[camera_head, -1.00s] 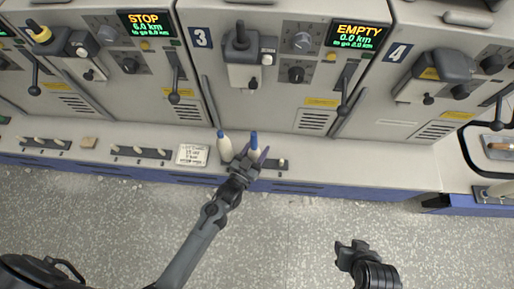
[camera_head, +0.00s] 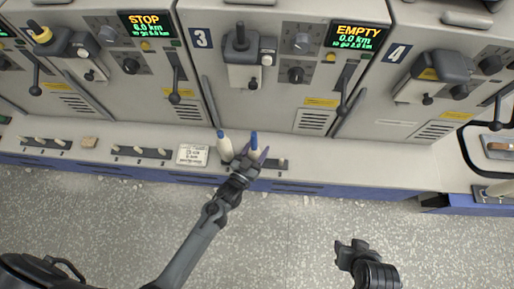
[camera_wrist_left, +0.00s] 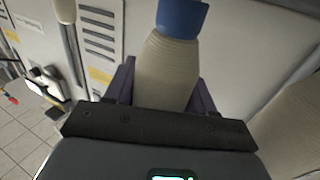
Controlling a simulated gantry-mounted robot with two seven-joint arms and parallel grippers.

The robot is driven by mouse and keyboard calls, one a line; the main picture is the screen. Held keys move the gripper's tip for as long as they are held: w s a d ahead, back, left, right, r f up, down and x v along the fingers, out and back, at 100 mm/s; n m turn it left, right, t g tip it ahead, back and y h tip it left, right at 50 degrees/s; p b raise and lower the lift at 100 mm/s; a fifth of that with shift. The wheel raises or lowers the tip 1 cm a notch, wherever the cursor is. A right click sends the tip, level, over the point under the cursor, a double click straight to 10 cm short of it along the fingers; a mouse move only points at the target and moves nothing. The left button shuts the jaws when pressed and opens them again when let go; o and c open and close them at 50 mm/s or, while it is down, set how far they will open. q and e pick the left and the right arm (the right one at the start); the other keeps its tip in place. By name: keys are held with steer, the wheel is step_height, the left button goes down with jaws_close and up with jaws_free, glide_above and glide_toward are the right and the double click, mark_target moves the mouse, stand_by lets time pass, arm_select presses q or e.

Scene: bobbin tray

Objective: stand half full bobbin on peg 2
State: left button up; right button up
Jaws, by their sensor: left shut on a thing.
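My left gripper (camera_head: 250,163) is at the ledge in front of machine 3, shut on a cream bobbin with a blue top (camera_head: 254,141). In the left wrist view this bobbin (camera_wrist_left: 167,70) stands between the two dark fingers, its blue end away from the gripper. A second cream bobbin with a blue top (camera_head: 224,146) stands just left of it on the same peg strip (camera_head: 283,164). The gripper hides the bobbin's lower end, so I cannot tell whether it is on a peg. My right gripper (camera_head: 349,250) hangs over the floor; its jaws are not clear.
A white label card (camera_head: 192,155) lies left of the bobbins. Machine fronts with levers (camera_head: 345,92) rise behind the ledge. The ledge to the right (camera_head: 370,172) is clear.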

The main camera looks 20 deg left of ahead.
arm_select(q)
steer(key=shift+f+b, duration=0.3)
steer(key=shift+f, duration=0.15)
steer(key=o, duration=0.8)
steer(key=shift+s, duration=0.15)
steer(key=shift+s+a+r+p, duration=0.1)
steer(key=shift+s+p, duration=0.45)
steer(key=shift+s+a+p, duration=0.15)
steer(key=shift+s+p, duration=0.4)
steer(key=shift+s, duration=0.45)
steer(key=shift+s+a+p, duration=0.1)
steer(key=shift+s+p, duration=0.45)
steer(key=shift+s, duration=0.45)
steer(key=shift+s+a+p, duration=0.2)
steer(key=shift+s+p, duration=0.4)
steer(key=shift+s, duration=0.8)
steer(key=shift+s+a+p, duration=0.15)
steer(key=shift+s+p, duration=0.4)
steer(key=shift+s, duration=0.85)
